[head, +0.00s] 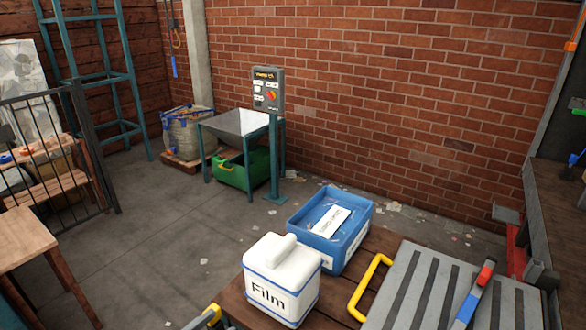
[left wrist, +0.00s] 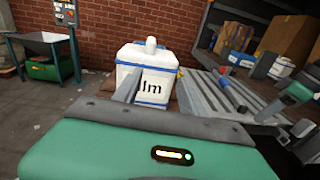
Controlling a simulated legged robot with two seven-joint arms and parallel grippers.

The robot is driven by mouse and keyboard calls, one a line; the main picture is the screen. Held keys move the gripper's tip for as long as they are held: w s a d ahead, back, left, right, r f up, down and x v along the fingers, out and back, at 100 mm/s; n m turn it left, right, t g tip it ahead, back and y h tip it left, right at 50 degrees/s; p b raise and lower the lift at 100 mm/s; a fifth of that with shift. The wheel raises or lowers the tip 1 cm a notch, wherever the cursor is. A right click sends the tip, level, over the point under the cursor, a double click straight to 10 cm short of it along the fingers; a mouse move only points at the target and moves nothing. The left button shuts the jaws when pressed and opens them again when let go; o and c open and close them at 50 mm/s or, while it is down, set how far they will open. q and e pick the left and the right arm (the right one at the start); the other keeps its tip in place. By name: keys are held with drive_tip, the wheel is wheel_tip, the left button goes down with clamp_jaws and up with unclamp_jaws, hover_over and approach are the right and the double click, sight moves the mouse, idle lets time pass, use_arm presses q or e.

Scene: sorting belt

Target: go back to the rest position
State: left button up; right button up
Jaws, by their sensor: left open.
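My left gripper (left wrist: 158,96) shows in the left wrist view, its green body at the bottom and its two grey fingers apart with nothing held between them. The white box (head: 281,279) marked "Film", with blue bands and a rounded top grip, stands upright ahead of the fingers. It also shows in the left wrist view (left wrist: 148,65), where the fingers partly cover its lower front. In the head view, only a small grey and yellow part shows at the bottom edge, and I cannot tell if it is my gripper. I do not clearly see my right gripper.
A blue bin (head: 353,250) with a labelled item stands behind the white box on the wooden table. To the right are a yellow handle (head: 367,288), a slatted grey belt (head: 408,292) and a blue tool with a red part (head: 474,296). The floor at left is mostly clear.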

use_arm(q)
drive_tip(key=s+d+f+m+g+h, duration=0.1)
drive_tip(key=s+d+f+m+g, duration=0.25)
drive_tip(key=d+f, duration=0.2)
drive_tip(key=s+d+f+m+g, duration=0.3)
drive_tip(key=d+f+m+g, duration=0.1)
drive_tip(key=f, duration=0.3)
drive_tip(key=s+a+f+m+g+y, duration=0.3)
drive_tip(key=s+f+m+g+y, duration=0.2)
drive_tip(key=s+f+m+g, duration=0.4)
drive_tip(key=s+a+m+t+y, duration=0.1)
drive_tip(key=a+m+t+y, duration=0.1)
drive_tip(key=a+m+y, duration=0.4)
drive_tip(key=w+a+r+m+t, duration=0.2)
drive_tip(key=w+r+m, duration=0.3)
drive_tip(key=r, duration=0.5)
drive_tip(key=shift+w+a+r+t+y, duration=0.2)
drive_tip(key=shift+w+a+t+y, duration=0.1)
drive_tip(key=shift+a+t, duration=0.15)
use_arm(e)
drive_tip(key=shift+w+d+f, duration=0.2)
drive_tip(key=shift+w+d, duration=0.05)
drive_tip(key=shift+d, duration=0.25)
